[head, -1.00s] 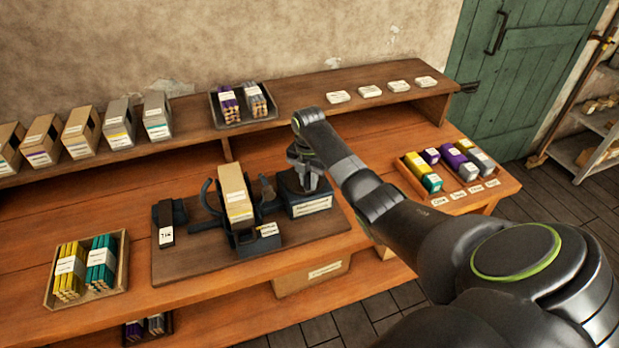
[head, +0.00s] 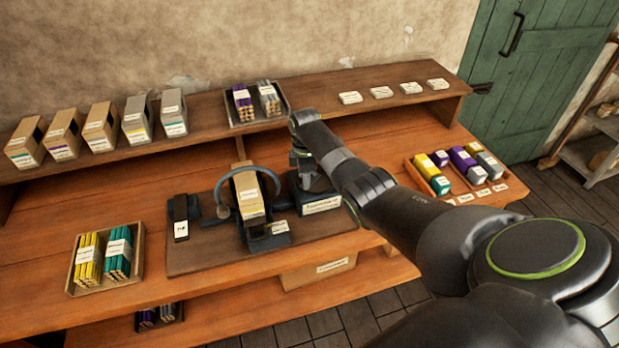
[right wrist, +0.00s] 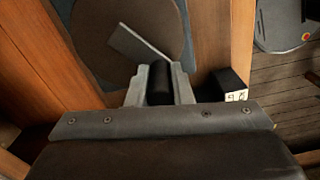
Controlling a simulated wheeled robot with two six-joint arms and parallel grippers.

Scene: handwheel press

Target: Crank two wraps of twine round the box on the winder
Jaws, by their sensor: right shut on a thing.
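The winder stands on a dark board (head: 205,258) on the bench. A tan box (head: 247,188) with a white label sits tilted in its dark cradle (head: 262,238). A grey curved ring (head: 220,190) arches over the box, with a round knob-like part (head: 223,211) at its left. My right gripper (head: 306,178) is over the labelled crank block (head: 321,205) at the right. In the right wrist view its fingers (right wrist: 160,88) are shut on a black crank handle (right wrist: 160,77), above a brown disc (right wrist: 95,35). Twine cannot be made out. My left gripper is not in view.
A dark labelled block (head: 181,217) stands left of the ring. A tray of yellow and teal bundles (head: 138,285) is at the front left. Boxes line the back shelf (head: 195,140). A tray of coloured blocks (head: 412,175) is at the right.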

